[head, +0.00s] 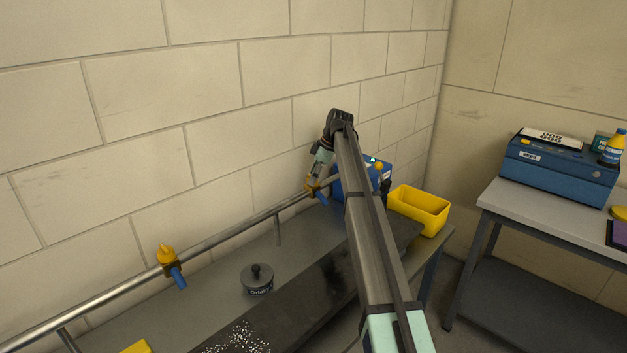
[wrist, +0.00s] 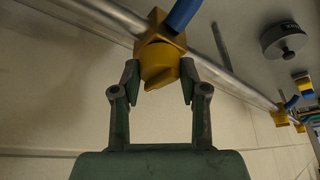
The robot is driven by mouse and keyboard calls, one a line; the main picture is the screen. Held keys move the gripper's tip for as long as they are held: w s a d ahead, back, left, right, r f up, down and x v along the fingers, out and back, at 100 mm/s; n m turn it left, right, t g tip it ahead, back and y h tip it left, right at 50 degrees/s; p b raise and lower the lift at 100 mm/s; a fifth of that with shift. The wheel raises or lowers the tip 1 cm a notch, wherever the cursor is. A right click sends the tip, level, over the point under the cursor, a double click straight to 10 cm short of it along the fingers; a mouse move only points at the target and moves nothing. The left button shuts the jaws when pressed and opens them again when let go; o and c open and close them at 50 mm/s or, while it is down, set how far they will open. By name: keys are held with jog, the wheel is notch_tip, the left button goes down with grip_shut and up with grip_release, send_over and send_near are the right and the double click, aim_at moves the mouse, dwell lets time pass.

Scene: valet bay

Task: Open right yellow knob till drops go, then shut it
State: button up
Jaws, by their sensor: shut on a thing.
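The right yellow knob (wrist: 158,64) sits on a yellow valve block on the metal pipe (wrist: 207,58), with a blue spout (wrist: 184,12). In the wrist view my gripper (wrist: 159,80) has one finger on each side of the knob and is shut on it. In the head view my gripper (head: 319,176) is at the pipe's far end and hides most of this knob; the blue spout (head: 321,199) shows below. Whether drops fall from it is too small to tell. The left yellow knob (head: 166,254) stands free on the pipe.
A dark lidded pot (head: 257,281) stands on the grey bench below the pipe. A yellow bin (head: 420,208) and a blue box (head: 379,169) are beyond my arm. A side table (head: 495,197) at right carries a blue case (head: 560,169). The wall is close behind the pipe.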

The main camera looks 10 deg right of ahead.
jog(key=shift+n+g, duration=0.3)
jog(key=shift+n, duration=0.3)
jog(key=shift+f, duration=0.1)
jog(key=o, duration=1.1)
jog(key=shift+o, duration=0.2)
jog(key=v, duration=1.2)
